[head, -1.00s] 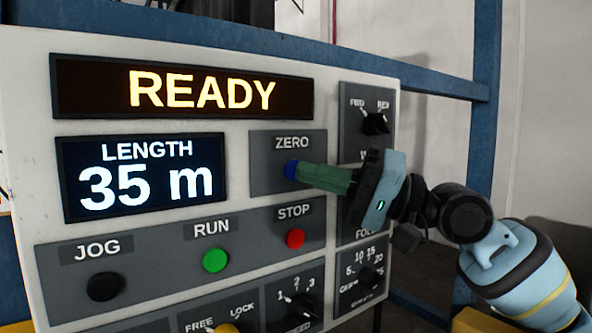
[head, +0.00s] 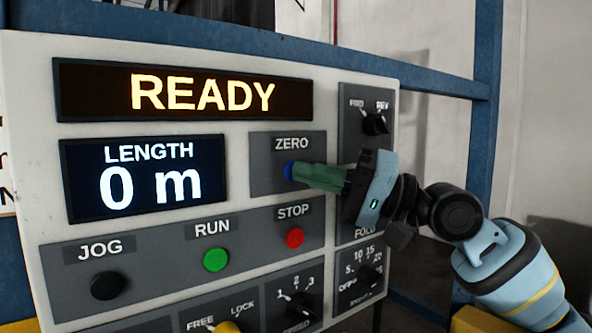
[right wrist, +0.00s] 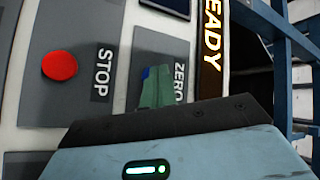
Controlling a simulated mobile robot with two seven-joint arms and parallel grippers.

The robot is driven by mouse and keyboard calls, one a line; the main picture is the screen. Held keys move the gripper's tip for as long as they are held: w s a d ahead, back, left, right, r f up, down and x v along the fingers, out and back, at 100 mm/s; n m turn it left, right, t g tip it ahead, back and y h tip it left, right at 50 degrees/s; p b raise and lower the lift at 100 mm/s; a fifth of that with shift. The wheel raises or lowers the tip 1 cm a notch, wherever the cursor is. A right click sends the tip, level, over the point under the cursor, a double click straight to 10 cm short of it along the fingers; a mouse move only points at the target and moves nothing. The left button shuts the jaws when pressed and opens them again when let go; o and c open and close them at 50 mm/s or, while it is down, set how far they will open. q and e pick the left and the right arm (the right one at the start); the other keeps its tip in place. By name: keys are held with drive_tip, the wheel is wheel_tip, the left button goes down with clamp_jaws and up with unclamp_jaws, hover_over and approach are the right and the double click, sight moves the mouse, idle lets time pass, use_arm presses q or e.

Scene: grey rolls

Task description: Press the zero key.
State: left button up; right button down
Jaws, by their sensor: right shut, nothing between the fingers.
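The blue zero key (head: 288,171) sits under the ZERO label on a grey plate of the control panel. My right gripper (head: 297,174) is shut and empty, and its green fingertips are at the key, covering part of it. Whether they still press it I cannot tell. In the right wrist view a bit of the blue key (right wrist: 146,73) shows beside the green fingers (right wrist: 157,86). The length display (head: 145,178) reads 0 m and the status display (head: 185,93) reads READY. My left gripper is not in view.
Below the zero key are a red STOP button (head: 295,238), a green RUN button (head: 215,259) and a black JOG button (head: 107,285). Rotary knobs (head: 374,124) sit at the panel's right side. A blue frame (head: 440,82) stands behind the panel.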

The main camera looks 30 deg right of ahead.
drive_tip(key=shift+s, duration=0.1)
idle(0.3)
drive_tip(key=shift+s+d, duration=0.1)
drive_tip(key=shift+s, duration=0.6)
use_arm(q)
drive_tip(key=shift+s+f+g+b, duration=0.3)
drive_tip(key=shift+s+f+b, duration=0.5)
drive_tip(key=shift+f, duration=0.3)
use_arm(e)
drive_tip(key=s, duration=0.5)
drive_tip(key=shift+d, duration=0.15)
